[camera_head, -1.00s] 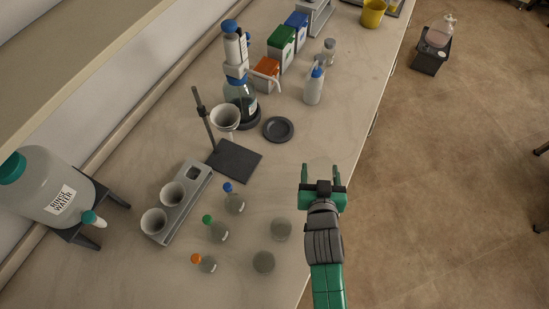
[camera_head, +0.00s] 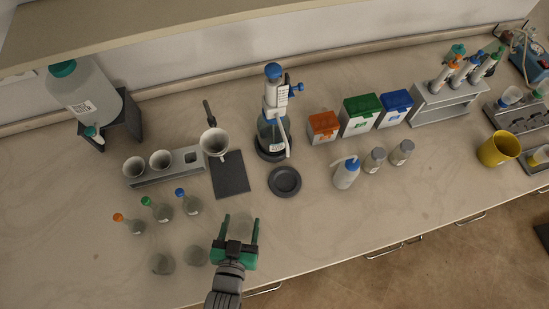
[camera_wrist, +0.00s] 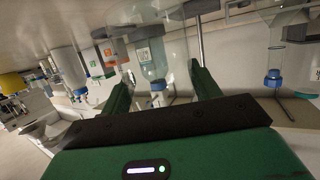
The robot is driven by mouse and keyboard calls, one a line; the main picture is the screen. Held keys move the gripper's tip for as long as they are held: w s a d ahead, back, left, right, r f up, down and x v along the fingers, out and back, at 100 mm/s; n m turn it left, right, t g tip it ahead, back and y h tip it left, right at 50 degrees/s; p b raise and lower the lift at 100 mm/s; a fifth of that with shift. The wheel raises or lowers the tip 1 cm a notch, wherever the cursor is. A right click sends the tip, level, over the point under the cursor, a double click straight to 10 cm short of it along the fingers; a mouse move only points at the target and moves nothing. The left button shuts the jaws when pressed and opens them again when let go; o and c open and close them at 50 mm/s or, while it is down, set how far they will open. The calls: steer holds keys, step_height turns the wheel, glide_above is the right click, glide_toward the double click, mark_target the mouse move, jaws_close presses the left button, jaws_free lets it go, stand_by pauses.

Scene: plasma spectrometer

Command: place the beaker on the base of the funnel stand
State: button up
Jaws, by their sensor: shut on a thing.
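My gripper (camera_head: 238,232) is shut on a clear glass beaker (camera_head: 240,226), which shows faintly between the fingers. In the wrist view, the beaker (camera_wrist: 160,58) is a transparent wall between the green fingers. The funnel stand's base is a dark flat plate (camera_head: 230,176) on the counter, with nothing on it that I can see. A white funnel (camera_head: 214,142) hangs over its back left part, beside the stand's rod (camera_head: 209,115). My gripper is in front of the base, towards the counter's front edge and apart from it.
Two clear glass vessels (camera_head: 196,255) (camera_head: 162,263) stand left of my gripper. Several small stoppered flasks (camera_head: 190,203) stand behind them. A rack with white cups (camera_head: 160,160) is left of the base. A round dark dish (camera_head: 285,181) and a blue-topped bottle device (camera_head: 272,130) are right of it.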

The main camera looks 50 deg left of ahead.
steer(key=shift+s+a, duration=0.1)
steer(key=shift+a, duration=0.3)
steer(key=w+a, duration=0.1)
steer(key=a, duration=0.3)
steer(key=w+a, duration=0.2)
steer(key=a, duration=0.2)
steer(key=w+a, duration=0.2)
steer(key=a, duration=0.3)
steer(key=shift+w, duration=0.25)
steer(key=a, duration=0.1)
steer(key=w+a, duration=0.1)
steer(key=a+b, duration=0.1)
steer(key=shift+w+a+f, duration=0.1)
steer(key=shift+w+a, duration=0.05)
steer(key=shift+w, duration=0.25)
steer(key=shift+f, duration=0.55)
steer(key=shift+s+d+f, duration=0.2)
steer(key=shift+a+r, duration=0.1)
steer(key=o, duration=1.1)
